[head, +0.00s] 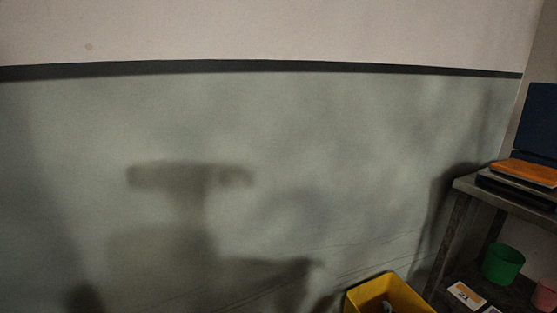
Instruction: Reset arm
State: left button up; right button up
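Neither of my grippers nor my arms shows in the head view. A blurred dark shadow with a flat, wide top and a narrow neck lies on the grey-green wall (300,150). A yellow bucket (356,304) stands at the bottom edge of the view, right of the middle.
A dark shelf unit (480,190) stands at the right, with an orange item (530,172) on top. A green bucket (503,264), a pink container (545,296) and a white card (466,294) are on its lower shelf.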

jog(key=s+a+f+m+g+y, duration=0.1)
jog(key=s+a+f+g+y, duration=0.5)
jog(key=s+a+f+g, duration=0.15)
jog(key=s+d+f+m+g+h+p, duration=0.1)
jog(key=s+d+f+m+g+p, duration=0.25)
jog(key=s+p, duration=0.3)
jog(key=s+d+f+m+g+h+p, duration=0.2)
jog(key=s+f+p, duration=0.25)
jog(key=s, duration=0.25)
jog(key=s+d+f+m+g+h+p, duration=0.1)
jog(key=s+d+f+m+g+p, duration=0.2)
jog(key=s+p, duration=0.35)
pick_arm(q)
jog(key=s+a+f+g+y+p, duration=0.1)
jog(key=s+a+f+p, duration=0.1)
jog(key=s+p, duration=0.4)
jog(key=s+a+f+g+p, duration=0.1)
jog(key=s+a+p, duration=0.4)
jog(key=s, duration=0.7)
jog(key=shift+f+y+p, duration=0.35)
jog(key=shift+f+y, duration=0.05)
jog(key=shift+f, duration=0.15)
pick_arm(e)
jog(key=s+d, duration=0.3)
jog(key=s, duration=1.1)
jog(key=shift+s+n+g+h, duration=0.15)
jog(key=shift+n+g+h, duration=0.15)
jog(key=shift+n, duration=0.05)
jog(key=shift+a, duration=0.1)
